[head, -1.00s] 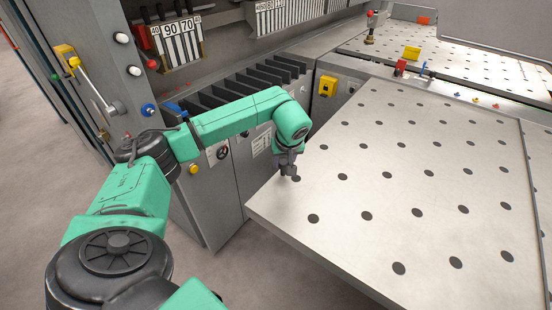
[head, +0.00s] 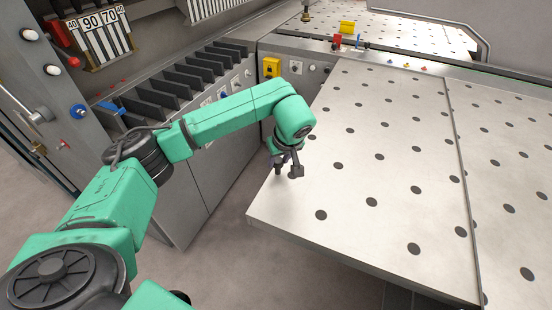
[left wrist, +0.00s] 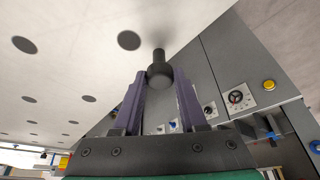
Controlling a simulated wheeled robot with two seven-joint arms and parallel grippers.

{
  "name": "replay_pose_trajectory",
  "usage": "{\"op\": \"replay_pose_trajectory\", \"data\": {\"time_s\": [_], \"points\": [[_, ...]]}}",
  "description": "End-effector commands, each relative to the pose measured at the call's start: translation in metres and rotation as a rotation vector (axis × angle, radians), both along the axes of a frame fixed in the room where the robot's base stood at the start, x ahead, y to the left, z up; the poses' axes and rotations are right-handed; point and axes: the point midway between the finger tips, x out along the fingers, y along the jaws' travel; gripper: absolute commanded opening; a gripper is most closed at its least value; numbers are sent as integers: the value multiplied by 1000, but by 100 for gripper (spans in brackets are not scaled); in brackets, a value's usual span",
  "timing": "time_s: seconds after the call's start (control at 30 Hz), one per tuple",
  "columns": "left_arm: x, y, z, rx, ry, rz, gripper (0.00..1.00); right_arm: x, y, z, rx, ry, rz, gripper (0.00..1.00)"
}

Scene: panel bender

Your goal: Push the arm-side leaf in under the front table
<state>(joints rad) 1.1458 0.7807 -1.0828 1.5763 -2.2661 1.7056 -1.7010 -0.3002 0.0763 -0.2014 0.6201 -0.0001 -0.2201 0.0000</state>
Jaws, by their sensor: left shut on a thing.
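The arm-side leaf (head: 392,165) is a pale metal plate with dark round holes, its near left corner jutting over the floor. The front table (head: 410,27), also holed, lies behind it at the back. My left gripper (head: 288,172) is at the leaf's left edge. In the left wrist view its fingers (left wrist: 160,85) are shut on a black knob (left wrist: 160,74) on a short stem. The leaf's holed surface fills the upper left of that view (left wrist: 70,55). My right gripper is not in view.
A second holed plate (head: 510,150) lies right of the leaf across a seam. A grey cabinet with dark slots (head: 175,85) stands to the left, with a yellow switch box (head: 271,67) on the machine front. Open floor (head: 270,275) lies in front of the leaf.

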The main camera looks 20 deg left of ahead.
Motion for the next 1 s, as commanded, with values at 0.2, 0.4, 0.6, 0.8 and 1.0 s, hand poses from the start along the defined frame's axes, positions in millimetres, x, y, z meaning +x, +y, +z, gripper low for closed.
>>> {"op": "replay_pose_trajectory", "data": {"time_s": [0.2,0.4,0.6,0.8,1.0], "points": [[2,1,2,-1,-7,2,68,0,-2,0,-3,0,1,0],[1,1,1,0,-4,1,72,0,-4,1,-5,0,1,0],[0,-1,5,0,-5,1,72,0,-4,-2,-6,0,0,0],[-9,-12,39,-2,-11,-2,72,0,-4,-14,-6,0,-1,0],[-25,-29,97,-1,-12,-2,72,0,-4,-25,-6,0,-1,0]]}}
